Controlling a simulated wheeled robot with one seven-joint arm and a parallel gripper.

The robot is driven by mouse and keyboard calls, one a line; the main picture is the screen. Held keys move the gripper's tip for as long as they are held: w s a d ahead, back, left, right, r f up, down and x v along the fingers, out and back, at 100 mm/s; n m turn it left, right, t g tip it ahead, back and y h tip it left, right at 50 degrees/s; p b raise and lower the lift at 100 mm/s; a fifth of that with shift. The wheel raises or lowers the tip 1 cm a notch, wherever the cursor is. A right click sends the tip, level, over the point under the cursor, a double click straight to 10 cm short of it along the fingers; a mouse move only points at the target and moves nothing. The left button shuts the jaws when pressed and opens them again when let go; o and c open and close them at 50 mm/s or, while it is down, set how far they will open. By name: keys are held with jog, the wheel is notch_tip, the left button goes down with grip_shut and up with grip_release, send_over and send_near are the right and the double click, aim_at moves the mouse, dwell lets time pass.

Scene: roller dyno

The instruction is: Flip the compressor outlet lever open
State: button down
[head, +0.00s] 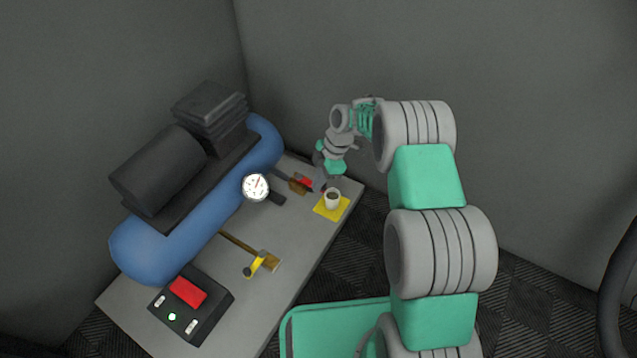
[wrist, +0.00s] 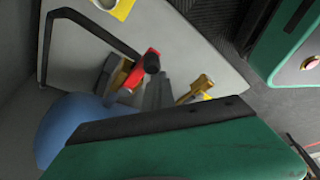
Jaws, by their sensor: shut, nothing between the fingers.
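Two brass valves come off the blue compressor tank (head: 165,247). One has a red lever (head: 304,181) and sits at the far end of the table; the other has a yellow lever (head: 254,265) and sits nearer. Which one is the outlet is not labelled. My gripper (head: 321,186) is low over the far end, just right of the red lever. In the wrist view, the red lever (wrist: 146,59) shows close by my shut, empty fingers (wrist: 157,94); contact cannot be told. The second brass valve (wrist: 197,87) shows beyond them.
A white mug (head: 333,200) with dark contents stands on a yellow mat (head: 326,210) near my gripper. A pressure gauge (head: 256,187) rises between the valves. A black control box (head: 191,306) with a red switch sits at the near end.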

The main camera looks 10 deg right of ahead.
jog(key=shift+w+d, duration=0.1)
jog(key=shift+d, duration=0.05)
jog(key=s+a, duration=0.2)
jog(key=a, duration=0.2)
jog(key=p+v, duration=0.4)
jog(key=v, duration=0.6)
jog(key=shift+w, duration=0.3)
